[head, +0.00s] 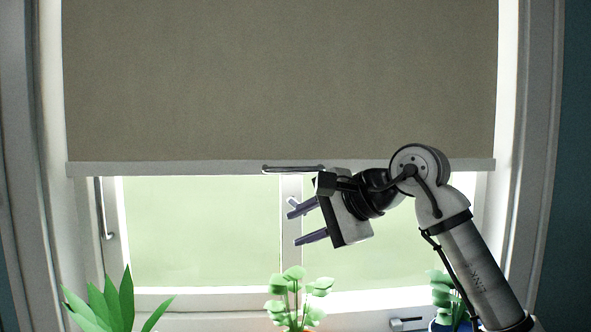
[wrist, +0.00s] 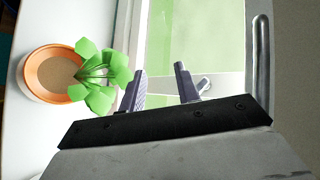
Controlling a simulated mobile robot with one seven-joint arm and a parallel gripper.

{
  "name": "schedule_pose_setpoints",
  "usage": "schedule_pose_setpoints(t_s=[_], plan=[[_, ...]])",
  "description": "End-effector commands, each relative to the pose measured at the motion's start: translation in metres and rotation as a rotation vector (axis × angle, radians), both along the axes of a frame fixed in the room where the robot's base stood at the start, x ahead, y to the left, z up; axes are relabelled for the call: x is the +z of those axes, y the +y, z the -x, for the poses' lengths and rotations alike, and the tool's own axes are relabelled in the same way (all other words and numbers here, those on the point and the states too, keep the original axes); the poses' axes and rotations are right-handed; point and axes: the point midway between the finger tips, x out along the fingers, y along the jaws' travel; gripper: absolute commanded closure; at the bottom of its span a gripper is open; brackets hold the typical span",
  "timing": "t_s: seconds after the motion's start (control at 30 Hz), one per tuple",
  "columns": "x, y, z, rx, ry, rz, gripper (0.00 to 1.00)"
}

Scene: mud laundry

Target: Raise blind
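The grey-brown roller blind (head: 280,85) covers the upper part of the window, and its pale bottom bar (head: 180,168) hangs level. A slim metal handle (head: 293,169) sits on the bar near the middle. In the wrist view the handle (wrist: 260,60) runs along the right, beside a strip of the blind (wrist: 297,80). My gripper (head: 294,227) is open and empty, a little below the handle and apart from it, with its fingers pointing left in the head view. In the wrist view the gripper (wrist: 160,72) has a clear gap between its fingers.
A potted plant (head: 293,295) stands below my gripper; its orange pot (wrist: 38,75) shows in the wrist view. A leafy plant (head: 110,302) is at lower left, another (head: 447,290) at lower right near my arm. The window frame (head: 291,225) is behind.

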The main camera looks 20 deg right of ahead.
Motion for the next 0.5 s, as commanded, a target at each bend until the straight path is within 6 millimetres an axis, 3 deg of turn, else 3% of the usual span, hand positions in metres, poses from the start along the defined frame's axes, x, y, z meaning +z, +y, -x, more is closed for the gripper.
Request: schedule_pose_setpoints(t_s=[0.1,0.23,0.4,0.5], plan=[[0.028,-0.023,0.029,0.038,-0.299,-0.052,0.68],[0.052,-0.046,0.061,0.026,-0.558,-0.062,0.68],[0.067,-0.062,0.086,0.001,-0.722,-0.055,0.68],[0.071,-0.062,0.085,-0.004,-0.743,-0.051,0.68]])
